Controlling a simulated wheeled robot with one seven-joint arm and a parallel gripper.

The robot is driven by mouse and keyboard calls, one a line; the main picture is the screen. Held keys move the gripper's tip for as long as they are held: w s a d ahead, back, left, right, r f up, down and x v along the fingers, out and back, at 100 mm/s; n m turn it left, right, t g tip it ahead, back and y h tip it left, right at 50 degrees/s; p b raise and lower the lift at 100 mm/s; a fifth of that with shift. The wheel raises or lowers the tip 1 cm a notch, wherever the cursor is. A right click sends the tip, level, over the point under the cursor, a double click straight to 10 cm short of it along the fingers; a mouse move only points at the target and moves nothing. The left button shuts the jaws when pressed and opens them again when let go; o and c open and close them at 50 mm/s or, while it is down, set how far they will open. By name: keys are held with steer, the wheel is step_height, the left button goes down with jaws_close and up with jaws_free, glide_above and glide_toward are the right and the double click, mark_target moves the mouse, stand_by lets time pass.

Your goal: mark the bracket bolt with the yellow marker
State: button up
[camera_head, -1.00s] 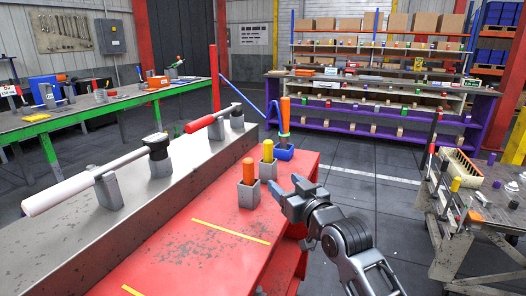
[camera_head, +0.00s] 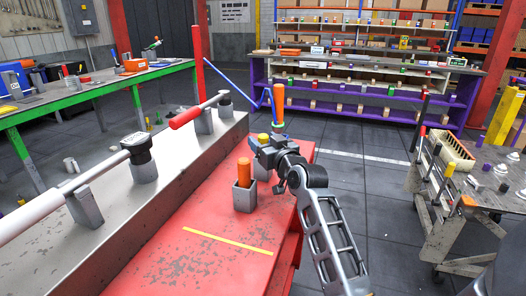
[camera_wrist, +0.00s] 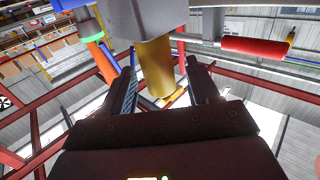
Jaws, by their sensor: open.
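The yellow marker (camera_head: 263,137) stands upright in a grey square holder (camera_head: 262,170) on the red bench top, partly hidden by my gripper. In the wrist view the marker (camera_wrist: 157,68) shows between my two fingers, with its holder (camera_wrist: 145,18) at the top of the picture. My gripper (camera_head: 264,148) is open, one finger on each side of the marker; I cannot tell if either touches it. I cannot tell which part is the bracket bolt.
An orange marker (camera_head: 243,170) in a grey holder stands nearer, and a taller orange one (camera_head: 278,103) stands behind. A red-handled wrench (camera_head: 188,116) and a white-handled one (camera_head: 40,212) lie over the grey beam to the left. A cart (camera_head: 455,190) stands at right.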

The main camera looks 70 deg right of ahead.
steer(key=shift+w+d, duration=0.3)
steer(key=c, duration=1)
